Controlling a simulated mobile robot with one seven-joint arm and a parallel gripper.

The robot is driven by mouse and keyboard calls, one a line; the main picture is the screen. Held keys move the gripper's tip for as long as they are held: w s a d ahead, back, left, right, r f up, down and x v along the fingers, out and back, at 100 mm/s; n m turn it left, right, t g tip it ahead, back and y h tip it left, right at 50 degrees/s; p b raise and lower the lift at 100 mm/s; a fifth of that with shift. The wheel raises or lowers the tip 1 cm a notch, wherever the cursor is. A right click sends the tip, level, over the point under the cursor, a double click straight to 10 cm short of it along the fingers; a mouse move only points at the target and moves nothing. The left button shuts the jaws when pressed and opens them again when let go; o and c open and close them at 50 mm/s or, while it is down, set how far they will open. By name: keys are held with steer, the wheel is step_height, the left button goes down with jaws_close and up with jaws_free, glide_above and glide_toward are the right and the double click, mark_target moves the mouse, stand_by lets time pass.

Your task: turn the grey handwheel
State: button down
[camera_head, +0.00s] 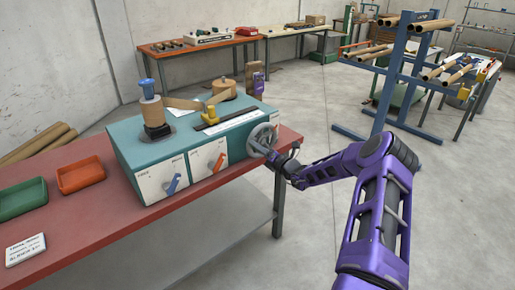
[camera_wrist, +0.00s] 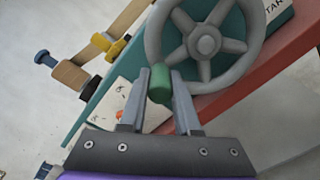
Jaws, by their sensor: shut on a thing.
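The grey handwheel (camera_head: 261,140) is on the right end of the teal winder (camera_head: 150,160). In the wrist view the handwheel (camera_wrist: 206,45) shows its spokes and hub close up. A green handle (camera_wrist: 159,88) stands out from its rim at the lower left. My gripper (camera_wrist: 161,78) is shut on this green handle, with one finger on each side. In the head view my gripper (camera_head: 273,156) is at the lower right of the wheel, and its fingertips are too small to make out.
The winder stands on a red-topped bench (camera_head: 100,210). An orange tray (camera_head: 81,176) and a green tray (camera_head: 22,198) are at the left. A blue rack (camera_head: 392,85) with cardboard tubes stands behind my arm.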

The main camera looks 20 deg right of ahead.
steer(key=c, duration=0.6)
jaws_free()
steer(key=v, duration=1.7)
steer(key=shift+s+d, duration=0.1)
steer(key=shift+s, duration=0.1)
